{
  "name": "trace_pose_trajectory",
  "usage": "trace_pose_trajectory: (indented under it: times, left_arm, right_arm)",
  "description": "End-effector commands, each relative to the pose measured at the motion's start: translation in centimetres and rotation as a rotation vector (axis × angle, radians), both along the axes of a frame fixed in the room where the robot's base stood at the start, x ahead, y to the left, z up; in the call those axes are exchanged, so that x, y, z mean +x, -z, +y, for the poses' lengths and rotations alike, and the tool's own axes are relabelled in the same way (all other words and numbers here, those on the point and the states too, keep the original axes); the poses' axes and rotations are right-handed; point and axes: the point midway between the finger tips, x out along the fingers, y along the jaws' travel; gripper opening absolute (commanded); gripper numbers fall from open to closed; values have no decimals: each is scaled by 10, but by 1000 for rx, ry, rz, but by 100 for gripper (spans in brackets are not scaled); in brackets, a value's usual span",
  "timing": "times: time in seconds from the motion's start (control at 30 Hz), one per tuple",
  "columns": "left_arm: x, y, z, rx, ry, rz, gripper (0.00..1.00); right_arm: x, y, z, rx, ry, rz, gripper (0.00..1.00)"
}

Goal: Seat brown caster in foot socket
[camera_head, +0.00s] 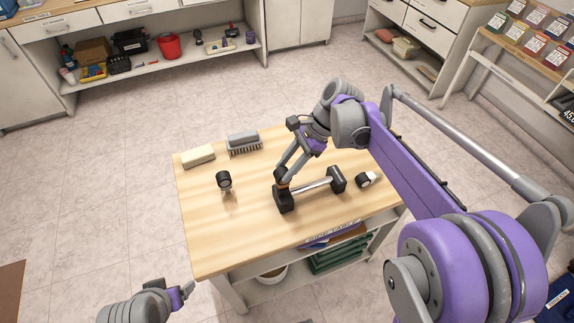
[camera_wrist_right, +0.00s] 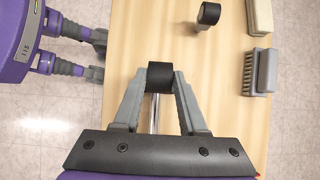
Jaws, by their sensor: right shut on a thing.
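My right gripper (camera_head: 283,176) is shut on a small dark caster (camera_wrist_right: 160,76). In the head view, a narrow brown band (camera_head: 283,184) shows at the fingertips, just above the left black end block (camera_head: 285,199) of the foot. The foot is a silver bar (camera_head: 312,186) with a black block at each end, lying on the wooden table (camera_head: 225,240). I cannot tell whether the caster is in the socket or only over it; the socket is hidden. My left gripper (camera_head: 182,293) is open and empty off the table's near left corner; it also shows in the wrist view (camera_wrist_right: 97,54).
A loose black caster (camera_head: 224,180) stands left of the foot; another (camera_head: 366,180) lies right of it. A pale block (camera_head: 198,156) and a grey brush (camera_head: 243,143) lie at the table's back. The table's front left is clear. Shelves below hold a bowl (camera_head: 272,275).

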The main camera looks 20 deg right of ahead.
Motion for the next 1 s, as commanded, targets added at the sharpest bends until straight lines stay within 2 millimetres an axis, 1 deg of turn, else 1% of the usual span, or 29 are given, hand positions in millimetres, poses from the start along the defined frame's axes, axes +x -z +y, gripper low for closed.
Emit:
trace_pose_trajectory:
  times: [0.27,0.3,0.47,0.5,0.8,1.0]
  left_arm:
    - [-1,5,0,0,0,2,80]
    - [-1,5,0,0,0,2,80]
    - [-1,4,0,0,0,2,80]
    - [-1,4,0,0,0,2,80]
    - [-1,3,0,0,0,1,80]
    - [1,-6,0,0,0,-2,80]
  right_arm:
    - [0,7,0,0,0,0,0]
    - [0,7,0,0,0,0,45]
    - [0,6,0,0,0,0,74]
    - [0,6,0,0,0,0,76]
    - [0,5,-1,0,0,0,76]
    - [1,-7,-8,0,0,0,76]
